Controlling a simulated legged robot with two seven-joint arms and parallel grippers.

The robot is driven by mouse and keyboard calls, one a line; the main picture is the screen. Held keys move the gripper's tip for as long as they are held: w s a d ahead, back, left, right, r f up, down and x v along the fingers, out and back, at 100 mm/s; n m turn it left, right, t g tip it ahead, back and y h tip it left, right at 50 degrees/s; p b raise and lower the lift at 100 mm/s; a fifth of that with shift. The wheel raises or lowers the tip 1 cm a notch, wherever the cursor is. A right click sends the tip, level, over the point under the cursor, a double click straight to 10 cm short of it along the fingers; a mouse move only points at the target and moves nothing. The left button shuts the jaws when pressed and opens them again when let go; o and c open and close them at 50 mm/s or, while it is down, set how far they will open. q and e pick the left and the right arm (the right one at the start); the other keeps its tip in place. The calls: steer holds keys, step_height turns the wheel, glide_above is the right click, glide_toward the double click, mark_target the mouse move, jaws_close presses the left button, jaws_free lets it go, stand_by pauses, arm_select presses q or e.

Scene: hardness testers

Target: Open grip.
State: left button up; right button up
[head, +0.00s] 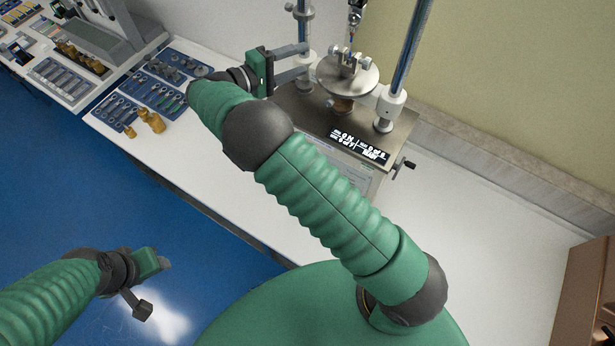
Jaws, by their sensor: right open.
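The hardness tester stands on the white bench, with a grey metal base (300,108), two upright columns and a round platform (362,84). A small metal fixture (346,62) sits on the platform, below a hanging rod (354,18). My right gripper (306,60) is at the platform's left side. Its two grey fingers are apart and point right, with nothing seen between them. Whether a finger touches the left column or platform is unclear. My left gripper (158,283) hangs low at the left over the blue floor, far from the tester; its finger gap is unclear.
Blue trays (118,112) of small parts and brass-coloured pieces (152,122) lie on the bench left of the tester. Another machine (105,38) stands at the upper left. The white bench (480,240) is clear at the right. A brown box-like object (585,290) is at lower right.

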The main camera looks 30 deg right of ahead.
steer(key=a+b, duration=0.3)
steer(key=a, duration=0.4)
steer(key=s+d+f+n+g+y+p, duration=0.1)
steer(key=s+d+f+y, duration=0.2)
steer(key=s+f+y, duration=0.15)
steer(key=s+d+f+g+y, duration=0.1)
steer(key=s+d+f+y, duration=0.15)
steer(key=s+f, duration=0.25)
steer(key=s+a+f+m+t+y+b, duration=0.1)
steer(key=s+a+f+y, duration=0.6)
steer(key=s, duration=0.4)
steer(key=shift+a+y, duration=0.15)
steer(key=shift+y, duration=0.25)
steer(key=shift+a, duration=0.1)
